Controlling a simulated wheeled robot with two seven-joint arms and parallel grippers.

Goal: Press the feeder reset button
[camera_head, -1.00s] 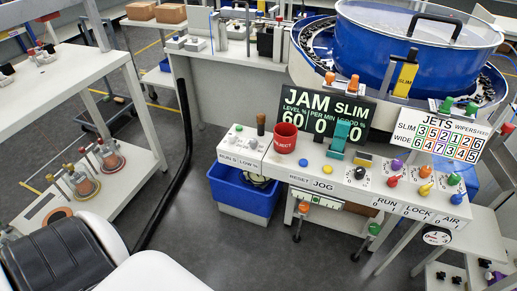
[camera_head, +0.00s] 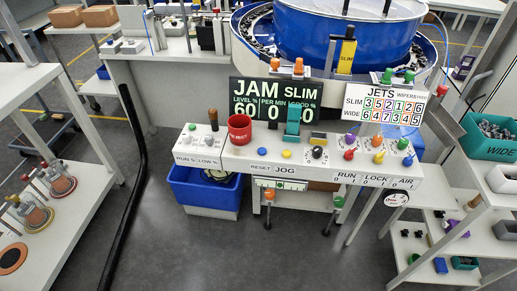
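The control panel (camera_head: 300,160) of the feeder is a white console near the middle of the head view. A small blue button (camera_head: 259,153) sits on its top, just above the word RESET (camera_head: 259,167) on the front label. A yellow button (camera_head: 286,154) sits to its right, above the word JOG. A red cup (camera_head: 240,129) stands to the left of the blue button. Neither of my grippers is in view, and nothing covers the blue button.
A black JAM SLIM display (camera_head: 262,98), a teal lever (camera_head: 292,127) and several coloured knobs are behind and right of the buttons. The blue bowl (camera_head: 340,35) stands behind. A blue bin (camera_head: 205,190) is below left. The floor in front is clear.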

